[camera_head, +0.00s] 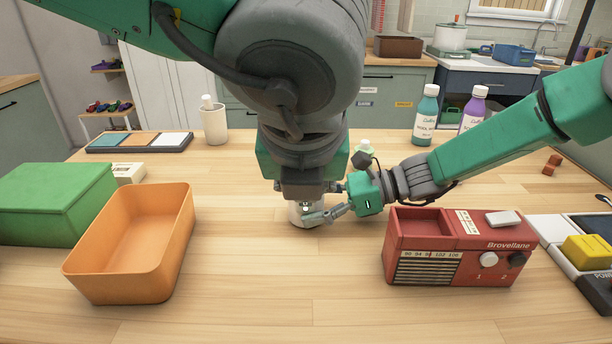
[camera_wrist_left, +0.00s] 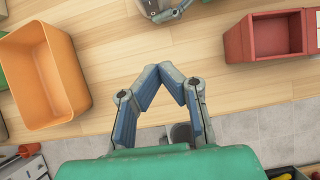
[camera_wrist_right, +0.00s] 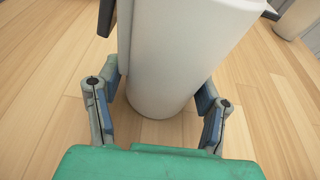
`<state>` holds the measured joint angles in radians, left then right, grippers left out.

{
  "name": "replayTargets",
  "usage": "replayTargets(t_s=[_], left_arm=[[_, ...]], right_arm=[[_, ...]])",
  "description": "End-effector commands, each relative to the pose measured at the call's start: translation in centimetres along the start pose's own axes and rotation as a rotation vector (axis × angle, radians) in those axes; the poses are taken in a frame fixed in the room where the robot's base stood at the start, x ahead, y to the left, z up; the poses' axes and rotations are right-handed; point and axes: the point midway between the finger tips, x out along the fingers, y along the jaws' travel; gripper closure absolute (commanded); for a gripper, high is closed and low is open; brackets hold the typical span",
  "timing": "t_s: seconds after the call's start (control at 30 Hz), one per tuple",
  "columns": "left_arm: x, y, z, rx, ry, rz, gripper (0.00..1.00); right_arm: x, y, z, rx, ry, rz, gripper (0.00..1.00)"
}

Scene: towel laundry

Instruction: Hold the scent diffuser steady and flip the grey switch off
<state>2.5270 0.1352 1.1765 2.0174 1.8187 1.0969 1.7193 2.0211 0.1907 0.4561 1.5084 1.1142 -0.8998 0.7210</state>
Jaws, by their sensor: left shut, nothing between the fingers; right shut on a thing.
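The scent diffuser (camera_head: 307,218), a pale upright cylinder, stands on the table in the middle of the head view, its top hidden by my left arm. It fills the middle of the right wrist view (camera_wrist_right: 180,55). My right gripper (camera_head: 318,204) is shut on it from the right, one finger on each side. My left gripper hangs above the diffuser in the head view, its fingers mostly hidden. In the left wrist view my left gripper (camera_wrist_left: 172,70) is shut and empty, fingertips together. The diffuser's edge shows at that view's top.
An orange bin (camera_head: 105,275) and a green box (camera_head: 50,205) stand left. A red radio (camera_head: 425,270) stands close right of the diffuser. Behind are a white dispenser (camera_head: 214,124), a colour-panel tray (camera_head: 140,150) and two bottles (camera_head: 425,120). The front middle is clear.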

Motion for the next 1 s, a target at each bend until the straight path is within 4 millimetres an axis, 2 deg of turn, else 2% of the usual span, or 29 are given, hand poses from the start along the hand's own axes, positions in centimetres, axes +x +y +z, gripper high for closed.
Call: replayTargets(t_s=[0.47,0.5,0.7,1.0], left_arm=[[9.4,0.0,-0.1,0.001,0.001,0.003,1.0],[9.9,0.0,0.5,-0.003,-0.001,0.001,1.0],[11.5,0.0,2.3,-0.002,-0.002,0.0,1.0],[12.0,0.1,2.8,0.001,-0.003,0.001,1.0]], right_arm=[[0.0,0.0,0.0,0.001,0.0,0.0,0.55],[0.0,0.0,0.0,0.001,0.0,0.0,0.55],[0.0,0.1,0.0,0.001,0.001,0.0,0.55],[0.0,0.1,0.0,0.001,0.001,0.0,0.55]])
